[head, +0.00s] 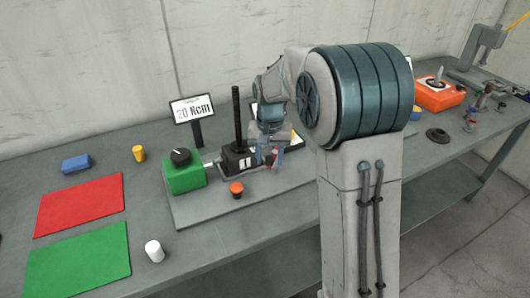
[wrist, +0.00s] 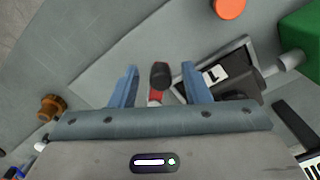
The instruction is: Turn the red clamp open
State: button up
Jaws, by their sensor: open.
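The red clamp (wrist: 156,95) shows in the wrist view as a short red piece with a dark rounded end, between the fingers of my gripper (wrist: 159,88). The two blue fingers stand apart, one on each side of it, and I see no contact. How far below the fingertips it lies I cannot tell. In the head view my gripper (head: 268,156) is low over the grey plate, beside the black fixture (head: 236,161) marked 1. My arm hides much of this spot there, and the clamp cannot be made out clearly.
An orange button (head: 236,189) and a green box (head: 184,178) with a black knob stand left of my gripper. A black upright lever (head: 237,118) and a "20 Ncm" sign (head: 192,110) rise nearby. Red (head: 80,205) and green (head: 80,262) mats lie farther left.

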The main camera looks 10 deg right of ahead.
notch_tip(320, 180, up, 14)
jog(key=shift+f, duration=0.15)
dwell(0.5)
jog(key=s+d+f+n+t, duration=0.1)
jog(key=s+d+f, duration=0.1)
jog(key=s, duration=0.6)
jog(key=s+d+f+t, duration=0.1)
jog(key=s+f, duration=0.2)
jog(key=s, duration=0.5)
jog(key=s+d+f+n+t, duration=0.1)
jog(key=s+d+f, duration=0.1)
jog(key=s, duration=0.6)
jog(key=shift+s+d+f+n, duration=0.3)
jog(key=shift+s+d+f, duration=0.05)
jog(key=shift+f, duration=0.1)
